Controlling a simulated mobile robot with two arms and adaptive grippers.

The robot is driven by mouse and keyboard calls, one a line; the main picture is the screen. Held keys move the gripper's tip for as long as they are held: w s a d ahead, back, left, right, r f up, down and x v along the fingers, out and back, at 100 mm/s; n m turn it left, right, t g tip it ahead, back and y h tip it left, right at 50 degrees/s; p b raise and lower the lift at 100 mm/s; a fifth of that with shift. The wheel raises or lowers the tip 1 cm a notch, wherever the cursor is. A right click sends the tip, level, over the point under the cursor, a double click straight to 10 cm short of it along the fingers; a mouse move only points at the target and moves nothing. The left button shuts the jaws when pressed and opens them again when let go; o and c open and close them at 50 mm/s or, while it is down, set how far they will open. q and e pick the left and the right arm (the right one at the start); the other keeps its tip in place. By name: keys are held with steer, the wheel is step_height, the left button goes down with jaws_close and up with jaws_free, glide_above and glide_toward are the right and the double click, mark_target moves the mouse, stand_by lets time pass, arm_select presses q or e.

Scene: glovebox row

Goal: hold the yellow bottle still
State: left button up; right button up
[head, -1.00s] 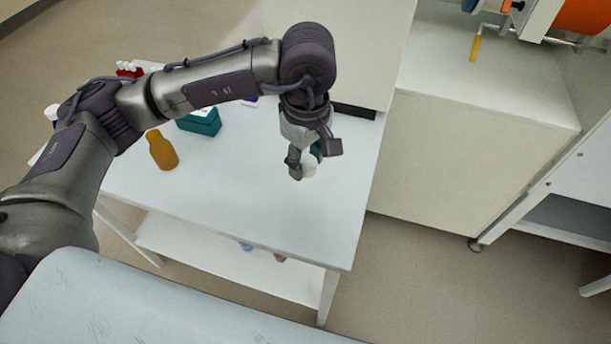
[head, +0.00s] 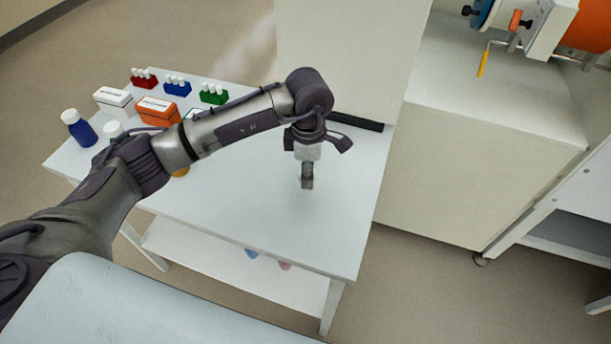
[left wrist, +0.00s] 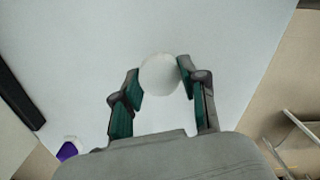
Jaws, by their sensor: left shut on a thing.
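The yellow bottle (head: 181,172), amber in colour, stands on the white table (head: 240,215), mostly hidden behind my left arm; only a small part shows. My left gripper (head: 307,184) is over the right part of the table, well to the right of that bottle. In the left wrist view, my left gripper (left wrist: 160,82) is shut on a round white thing (left wrist: 160,74) held between its teal finger pads. Its top fills the gap, and any body below it is hidden. My right gripper is not in view.
At the table's left stand a blue bottle with a white cap (head: 79,128), a white box (head: 113,100), an orange box (head: 158,110), and red (head: 144,78), blue (head: 177,86) and green (head: 213,94) racks. The table's front right is clear. A cabinet (head: 480,130) stands to the right.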

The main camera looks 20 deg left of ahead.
arm_select(q)
steer(key=shift+w+a+f, duration=0.25)
steer(key=shift+a+f, duration=0.1)
step_height(320, 180, down, 3)
steer(key=shift+f+p, duration=0.1)
steer(key=shift+p, duration=0.6)
steer(key=shift+f, duration=0.3)
steer(key=shift+f, duration=0.1)
steer(key=shift+f+b, duration=0.15)
steer(key=shift+b, duration=0.15)
steer(key=o, duration=1.3)
steer(key=shift+r, duration=0.25)
